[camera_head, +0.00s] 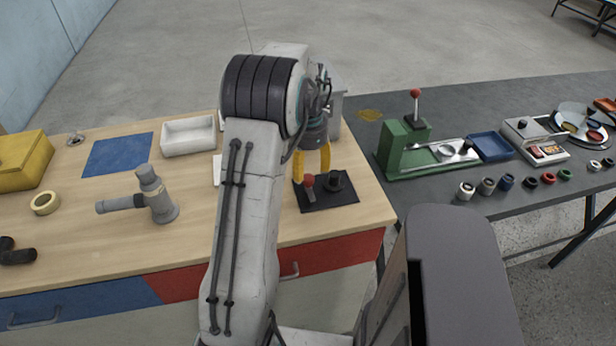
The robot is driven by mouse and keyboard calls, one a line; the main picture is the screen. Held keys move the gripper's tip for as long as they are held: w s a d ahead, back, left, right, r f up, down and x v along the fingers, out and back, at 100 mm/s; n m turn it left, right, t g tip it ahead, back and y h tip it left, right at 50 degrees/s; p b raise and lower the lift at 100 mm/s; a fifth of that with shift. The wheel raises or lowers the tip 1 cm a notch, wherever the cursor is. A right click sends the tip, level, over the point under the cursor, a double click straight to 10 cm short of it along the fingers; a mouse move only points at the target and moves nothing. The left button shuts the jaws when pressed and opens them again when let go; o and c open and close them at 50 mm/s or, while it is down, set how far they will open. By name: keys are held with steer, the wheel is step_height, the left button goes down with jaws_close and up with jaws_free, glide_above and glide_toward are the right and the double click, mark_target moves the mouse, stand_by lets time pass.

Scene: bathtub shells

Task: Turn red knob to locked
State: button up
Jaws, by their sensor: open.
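A red knob (308,181) on a short grey stem stands on a dark plate (345,197) on the wooden bench. A black round knob (335,181) sits to its right on the same plate. My gripper (311,168) has yellow fingers, spread apart and pointing down, and is empty. It hangs close above and behind the red knob. Whether a finger touches the knob I cannot tell. No locked or unlocked marking can be made out. My arm covers the area left of the plate.
A green press (392,146) with a red-ball lever (415,93) stands right on the grey table. A white tray (188,137), blue mat (117,155), grey pipe fitting (153,197) and yellow box (22,161) lie left. The bench front right of the plate is clear.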

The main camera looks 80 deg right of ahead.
mark_target(308, 178)
steer(key=shift+f, duration=1.95)
steer(key=shift+c, duration=0.4)
jaws_close()
